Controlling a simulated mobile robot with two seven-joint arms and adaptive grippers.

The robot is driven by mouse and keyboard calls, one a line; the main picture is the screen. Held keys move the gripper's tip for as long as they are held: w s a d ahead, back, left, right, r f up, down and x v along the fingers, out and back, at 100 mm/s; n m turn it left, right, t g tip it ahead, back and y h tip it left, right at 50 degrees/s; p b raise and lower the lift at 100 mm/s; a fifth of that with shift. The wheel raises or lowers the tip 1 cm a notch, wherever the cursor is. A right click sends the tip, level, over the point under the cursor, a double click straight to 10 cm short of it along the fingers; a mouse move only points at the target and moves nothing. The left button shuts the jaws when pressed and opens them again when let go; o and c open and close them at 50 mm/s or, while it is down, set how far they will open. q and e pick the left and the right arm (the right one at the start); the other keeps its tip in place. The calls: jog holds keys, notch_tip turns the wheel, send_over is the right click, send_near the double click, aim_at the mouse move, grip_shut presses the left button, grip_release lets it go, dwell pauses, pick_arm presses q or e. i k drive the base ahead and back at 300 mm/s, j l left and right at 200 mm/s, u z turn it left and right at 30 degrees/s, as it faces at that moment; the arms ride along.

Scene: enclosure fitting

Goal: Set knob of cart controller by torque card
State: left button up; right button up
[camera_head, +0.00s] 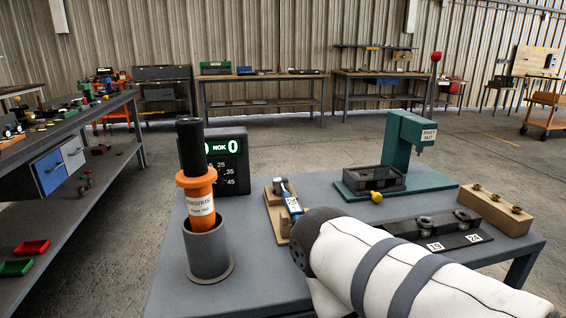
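I cannot make out a cart controller or a torque card for certain. An orange and black driver (197,190) with a white label stands upright in a grey cup (208,250) at the table's left. Behind it is a dark display box (232,172) reading NOK between zeros, with small numbers below. A tool with a blue, labelled body (292,205) lies on a wooden stand (275,213), partly hidden by my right arm. A small yellow round part (377,196) sits by the green press. My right arm crosses the front right; its gripper does not show, nor does my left gripper.
The green press (408,135), labelled rivet nut, holds a dark tray (377,179) on its base. A black rack (432,229) marked 19 and 24 and a wooden block with pegs (495,212) stand right. A workbench with small parts (60,125) stands left.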

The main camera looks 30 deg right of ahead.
aim_at(218, 183)
jog(key=i+z, duration=0.1)
jog(key=z, duration=0.2)
jog(key=i+l+z, duration=0.1)
jog(key=z, duration=0.15)
jog(key=i+l+u, duration=0.1)
jog(key=l+u, duration=0.2)
jog(key=l, duration=0.25)
jog(key=k+l+z, duration=0.15)
jog(key=k+l, duration=0.2)
jog(key=k, duration=0.25)
jog(key=k+l+z, duration=0.2)
jog(key=k+l, duration=0.2)
jog(key=k, duration=0.2)
jog(key=i+j, duration=0.25)
jog(key=i, duration=0.2)
jog(key=i+j, duration=0.2)
jog(key=i, duration=0.3)
